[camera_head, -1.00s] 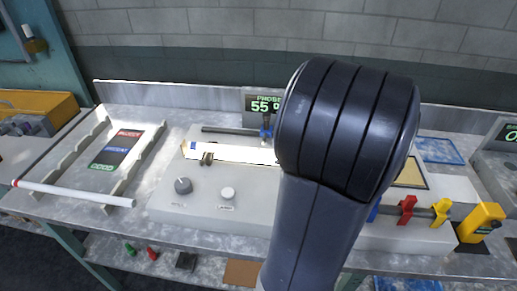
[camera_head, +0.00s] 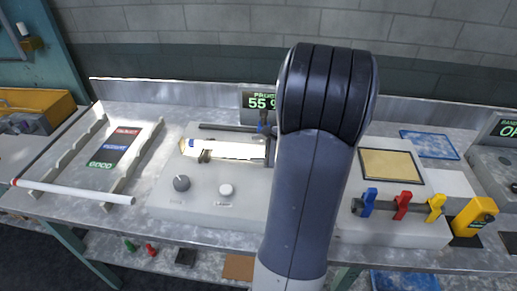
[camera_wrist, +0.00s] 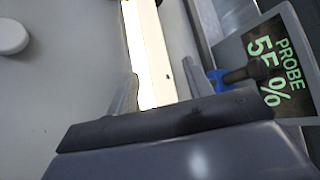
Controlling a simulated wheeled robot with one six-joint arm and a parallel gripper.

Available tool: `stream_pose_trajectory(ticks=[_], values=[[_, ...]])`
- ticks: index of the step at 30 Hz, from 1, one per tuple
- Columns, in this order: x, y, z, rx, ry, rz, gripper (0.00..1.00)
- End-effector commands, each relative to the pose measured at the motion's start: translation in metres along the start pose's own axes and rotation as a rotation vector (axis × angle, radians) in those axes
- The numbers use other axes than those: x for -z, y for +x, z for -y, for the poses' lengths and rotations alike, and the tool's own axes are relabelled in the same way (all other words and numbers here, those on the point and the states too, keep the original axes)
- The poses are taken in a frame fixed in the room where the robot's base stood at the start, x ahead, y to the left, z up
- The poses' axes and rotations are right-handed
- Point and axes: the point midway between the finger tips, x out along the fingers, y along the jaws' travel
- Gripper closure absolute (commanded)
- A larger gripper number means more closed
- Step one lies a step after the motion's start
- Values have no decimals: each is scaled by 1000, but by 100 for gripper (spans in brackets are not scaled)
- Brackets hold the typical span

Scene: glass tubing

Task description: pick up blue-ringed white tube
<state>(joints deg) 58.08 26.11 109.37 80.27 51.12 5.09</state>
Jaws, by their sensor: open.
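The blue-ringed white tube (camera_head: 232,151) lies across the grey probe fixture in the head view, with its blue ring near the left end. Its right part is hidden behind my arm. In the wrist view the bright white tube (camera_wrist: 148,48) runs up from the gripper's dark body. My gripper (camera_wrist: 160,85) is open, with one grey finger on each side of the tube. I cannot tell whether either finger touches it. In the head view my gripper is hidden by the arm.
A red-ended white tube (camera_head: 75,191) lies across the front of the left rack (camera_head: 136,165). The fixture has two knobs (camera_head: 181,183) and a blue clamp (camera_head: 264,124) behind the tube. Blue, red and yellow clips (camera_head: 402,205) stand at right.

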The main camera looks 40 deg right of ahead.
Motion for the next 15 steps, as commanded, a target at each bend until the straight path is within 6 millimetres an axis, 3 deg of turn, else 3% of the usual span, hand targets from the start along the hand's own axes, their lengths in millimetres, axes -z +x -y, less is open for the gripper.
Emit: stream_pose_trajectory(ticks=[2, 15], values=[[0, 0, 0, 0, 0, 0, 51], [0, 0, 0, 0, 0, 0, 86]])
